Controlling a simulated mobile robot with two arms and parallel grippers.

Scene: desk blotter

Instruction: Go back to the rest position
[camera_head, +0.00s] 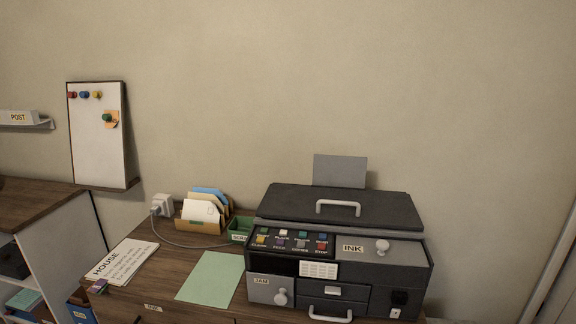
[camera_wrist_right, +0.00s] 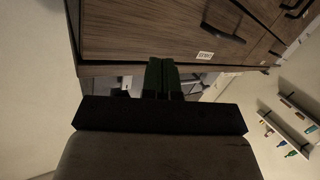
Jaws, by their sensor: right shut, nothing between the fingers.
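My right gripper (camera_wrist_right: 161,77) shows in the right wrist view. Its two green fingers are together and nothing is held between them. It is beside a wooden drawer front (camera_wrist_right: 150,30) with dark handles and a small white label, and I cannot tell whether it touches the wood. No arm or gripper of mine shows in the head view. My left gripper is in neither view.
A wooden desk (camera_head: 160,260) holds a black printer (camera_head: 340,240), a green blotter sheet (camera_head: 212,278), a house-rules paper (camera_head: 122,262) and a letter holder (camera_head: 203,222). A whiteboard (camera_head: 98,145) hangs on the wall. The right wrist view shows a wall shelf (camera_wrist_right: 285,128).

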